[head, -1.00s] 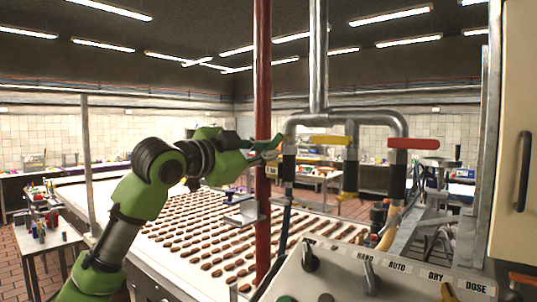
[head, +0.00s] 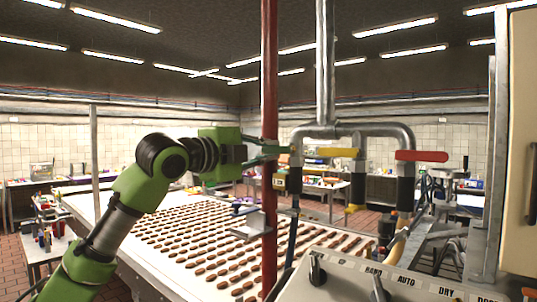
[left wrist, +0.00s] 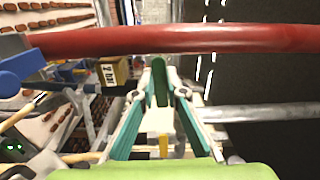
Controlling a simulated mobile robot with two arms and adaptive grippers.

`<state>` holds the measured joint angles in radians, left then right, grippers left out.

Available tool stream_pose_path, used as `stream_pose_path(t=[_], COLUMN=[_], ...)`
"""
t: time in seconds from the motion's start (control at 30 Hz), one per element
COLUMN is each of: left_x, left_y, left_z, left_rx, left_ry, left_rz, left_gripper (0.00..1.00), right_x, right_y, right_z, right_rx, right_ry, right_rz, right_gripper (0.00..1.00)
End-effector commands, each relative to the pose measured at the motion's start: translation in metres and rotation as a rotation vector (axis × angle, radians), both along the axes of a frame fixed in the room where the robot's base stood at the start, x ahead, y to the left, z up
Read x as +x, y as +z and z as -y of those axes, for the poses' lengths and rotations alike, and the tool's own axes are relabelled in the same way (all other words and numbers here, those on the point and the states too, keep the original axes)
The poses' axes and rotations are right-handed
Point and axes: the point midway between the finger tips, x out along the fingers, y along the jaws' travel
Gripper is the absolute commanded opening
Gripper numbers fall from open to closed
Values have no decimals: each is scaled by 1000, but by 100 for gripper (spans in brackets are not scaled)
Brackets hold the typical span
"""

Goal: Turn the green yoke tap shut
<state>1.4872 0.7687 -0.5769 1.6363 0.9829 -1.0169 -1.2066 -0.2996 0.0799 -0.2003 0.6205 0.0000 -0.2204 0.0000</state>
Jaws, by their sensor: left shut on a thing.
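The green tap handle shows in the left wrist view (left wrist: 160,80) as a flat green lever between my fingertips. My left gripper (left wrist: 160,92) is shut on it, with one finger on each side. In the head view my left gripper (head: 282,150) reaches in from the left at the red pipe, level with the left branch of the grey pipe yoke (head: 350,131). There the fingers and red pipe largely hide the green handle. The yellow handle (head: 333,152) and red handle (head: 421,156) sit on the other two branches, both pointing sideways. My right gripper is not in view.
The upright red pipe (head: 269,90) stands close by my left fingers; it crosses the top of the wrist view (left wrist: 200,40). A control panel (head: 340,283) with switches is at the front. A white conveyor (head: 100,203) carries many brown biscuits below the arm.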

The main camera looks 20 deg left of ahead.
Motion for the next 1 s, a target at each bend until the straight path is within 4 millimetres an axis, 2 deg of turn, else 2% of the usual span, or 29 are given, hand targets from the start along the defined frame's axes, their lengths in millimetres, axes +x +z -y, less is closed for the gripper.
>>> stream_pose_path(t=[0.63, 0.67, 0.7, 0.73, 1.0], left_x=[0, 0, 0, 0, 0], left_y=[0, 0, 0, 0, 1], left_z=[1, 1, 1, 1, 0], left_rx=[52, 52, 52, 51, 50], left_ry=[-2, -2, -2, -2, -1], left_rz=[14, 14, 14, 14, 16], left_gripper=[0, 15, 25, 29, 29], right_x=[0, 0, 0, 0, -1], right_y=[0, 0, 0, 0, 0], right_z=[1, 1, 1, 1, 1], right_rx=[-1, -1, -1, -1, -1], right_ry=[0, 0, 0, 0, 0], right_rz=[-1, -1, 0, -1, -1], right_gripper=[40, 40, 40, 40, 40])
